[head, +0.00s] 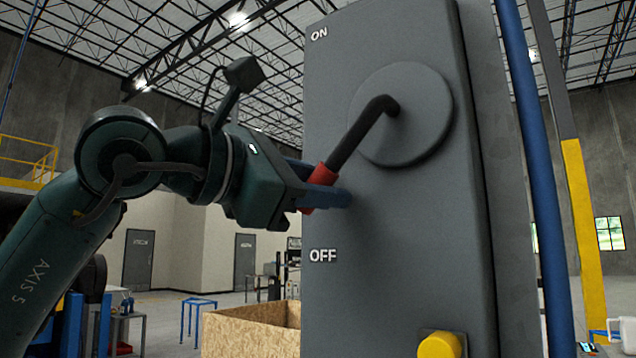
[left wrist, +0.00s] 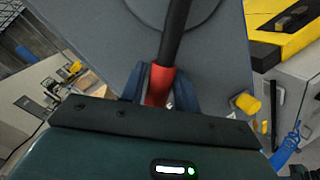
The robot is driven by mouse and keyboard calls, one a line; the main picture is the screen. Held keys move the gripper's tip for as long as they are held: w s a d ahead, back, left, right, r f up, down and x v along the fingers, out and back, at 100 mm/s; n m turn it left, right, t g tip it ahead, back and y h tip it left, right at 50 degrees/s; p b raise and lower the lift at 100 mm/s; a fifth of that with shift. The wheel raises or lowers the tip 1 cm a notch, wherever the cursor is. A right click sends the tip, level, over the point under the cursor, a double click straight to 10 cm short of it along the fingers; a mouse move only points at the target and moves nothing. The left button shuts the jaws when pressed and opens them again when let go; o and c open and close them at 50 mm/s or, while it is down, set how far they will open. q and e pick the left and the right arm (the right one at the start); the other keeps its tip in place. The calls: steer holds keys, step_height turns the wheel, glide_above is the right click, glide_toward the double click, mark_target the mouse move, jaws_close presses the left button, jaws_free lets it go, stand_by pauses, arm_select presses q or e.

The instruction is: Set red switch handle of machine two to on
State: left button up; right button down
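The grey machine panel (head: 420,220) fills the middle of the head view, with "ON" (head: 319,34) at its upper left and "OFF" (head: 323,255) lower down. A dark switch lever (head: 358,135) runs from a round disc (head: 425,110) down and left to its red handle end (head: 318,180), between the two labels and nearer OFF. My left gripper (head: 328,185) has its blue fingers around the red end. In the left wrist view the red end (left wrist: 160,84) sits between both fingers, but I cannot tell whether they press on it. My right gripper is not in view.
A yellow knob (head: 440,345) sticks out low on the panel. A blue pipe (head: 542,190) and a yellow post (head: 588,240) stand to the right. A wooden crate (head: 245,332) stands below left, with a blue stool (head: 198,315) behind it.

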arm_select(q)
jaws_close()
steer(key=shift+r, duration=0.1)
